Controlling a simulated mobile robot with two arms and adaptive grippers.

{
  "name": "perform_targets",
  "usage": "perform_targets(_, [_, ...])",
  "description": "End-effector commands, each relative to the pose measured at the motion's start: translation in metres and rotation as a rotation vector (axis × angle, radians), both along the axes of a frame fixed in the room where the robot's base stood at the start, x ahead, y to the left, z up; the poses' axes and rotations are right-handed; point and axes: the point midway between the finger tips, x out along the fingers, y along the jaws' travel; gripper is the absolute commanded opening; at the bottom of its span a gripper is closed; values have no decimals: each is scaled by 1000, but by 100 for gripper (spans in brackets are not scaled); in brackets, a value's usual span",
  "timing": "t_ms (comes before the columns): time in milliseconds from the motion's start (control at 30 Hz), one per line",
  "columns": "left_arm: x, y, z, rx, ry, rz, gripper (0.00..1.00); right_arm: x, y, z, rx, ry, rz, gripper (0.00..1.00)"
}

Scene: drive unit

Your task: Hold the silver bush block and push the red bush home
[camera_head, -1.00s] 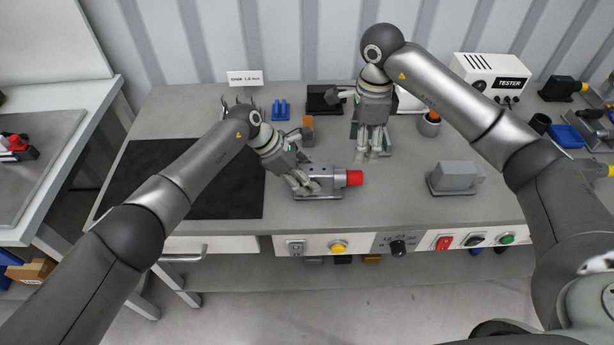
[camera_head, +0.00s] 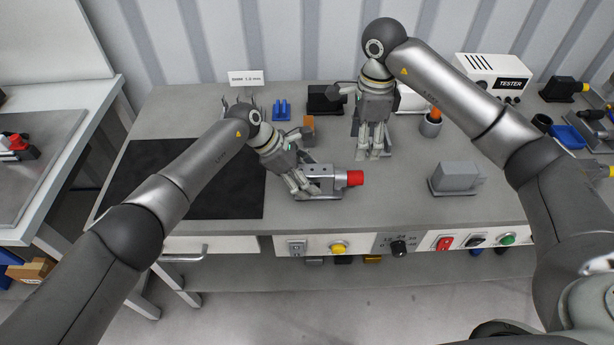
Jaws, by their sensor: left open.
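The silver bush block (camera_head: 325,182) lies on the grey bench near its front edge, right of the black mat. The red bush (camera_head: 355,178) sticks out of the block's right end; how deep it sits is hidden. My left gripper (camera_head: 302,189) is open, its fingers pointing down at the block's left end. I cannot tell whether they touch the block. My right gripper (camera_head: 375,154) hangs fingers down behind and to the right of the red bush, apart from it. Its fingers look close together, and I cannot tell if they are open or shut.
A grey block-shaped part (camera_head: 456,177) stands to the right, with free bench between it and the red bush. A cup with an orange item (camera_head: 431,124) is behind it. The black mat (camera_head: 185,185) is bare.

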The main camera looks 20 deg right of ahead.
Motion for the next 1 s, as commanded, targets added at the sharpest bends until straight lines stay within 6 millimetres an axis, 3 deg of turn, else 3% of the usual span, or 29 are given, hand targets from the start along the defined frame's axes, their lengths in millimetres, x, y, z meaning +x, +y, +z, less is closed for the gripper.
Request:
perform_targets(167, [4,12,17,1,-5,1,64,0,0,0,0,0,0,55])
perform_targets(600, [15,59,86,1,-3,2,64,0,0,0,0,0,0,55])
perform_targets(1000, [16,65,106,1,-1,1,64,0,0,9,0,0,0,55])
